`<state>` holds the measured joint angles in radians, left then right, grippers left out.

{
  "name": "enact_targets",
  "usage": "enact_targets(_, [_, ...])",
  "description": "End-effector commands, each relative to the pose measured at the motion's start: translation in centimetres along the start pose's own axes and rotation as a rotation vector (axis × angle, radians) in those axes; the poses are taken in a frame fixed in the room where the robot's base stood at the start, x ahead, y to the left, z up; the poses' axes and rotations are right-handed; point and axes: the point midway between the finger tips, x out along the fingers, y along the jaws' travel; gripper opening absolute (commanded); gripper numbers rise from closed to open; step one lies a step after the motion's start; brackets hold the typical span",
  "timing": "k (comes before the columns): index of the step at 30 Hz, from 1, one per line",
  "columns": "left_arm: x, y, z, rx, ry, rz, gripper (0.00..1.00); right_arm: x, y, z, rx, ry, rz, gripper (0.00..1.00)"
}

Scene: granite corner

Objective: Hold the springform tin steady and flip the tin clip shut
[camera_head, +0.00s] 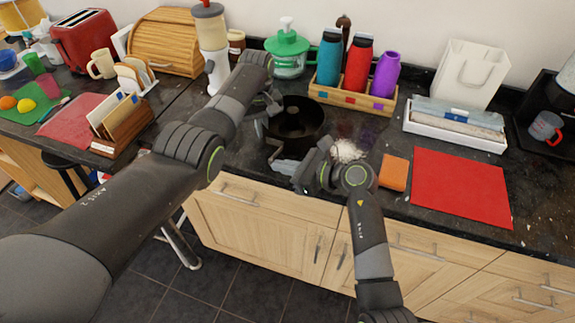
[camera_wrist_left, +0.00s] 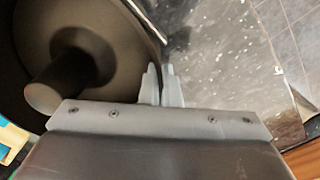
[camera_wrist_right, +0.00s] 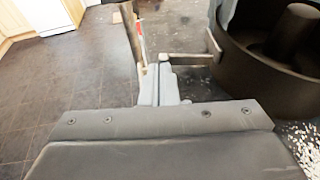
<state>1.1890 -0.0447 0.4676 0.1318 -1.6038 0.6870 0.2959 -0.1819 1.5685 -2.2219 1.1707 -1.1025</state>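The springform tin (camera_head: 297,118) is dark and round with a centre tube. It stands on the granite counter, and it also shows in the left wrist view (camera_wrist_left: 105,20) and the right wrist view (camera_wrist_right: 285,75). My left gripper (camera_head: 272,101) is at its left back edge; in the left wrist view the fingers (camera_wrist_left: 161,85) close around the wall. The tin clip (camera_wrist_right: 190,59) sticks out from the tin's near left side as a thin bar. My right gripper (camera_wrist_right: 157,85) has its fingers together, with the tips close to the clip's outer end; contact is unclear.
A wooden crate of bottles (camera_head: 352,98) stands behind. The counter's front edge is near my right gripper.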

Motion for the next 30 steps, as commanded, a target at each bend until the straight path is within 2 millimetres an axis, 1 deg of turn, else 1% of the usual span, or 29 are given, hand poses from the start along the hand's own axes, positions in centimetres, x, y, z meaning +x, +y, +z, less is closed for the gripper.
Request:
enact_targets(11, [0.0,0.1,0.0,0.000,0.001,0.001,0.00,0.1,0.1,0.0,0.000,0.001,0.000,0.00])
enact_targets(21, [-0.1,0.1,0.0,0.000,0.000,0.001,0.00,-1.0,-0.8,-0.3,0.000,0.002,-0.001,0.00])
enact_targets(30, [-0.1,0.1,0.0,0.001,0.001,0.001,0.00,-1.1,-0.9,-0.3,0.001,0.000,0.000,0.00])
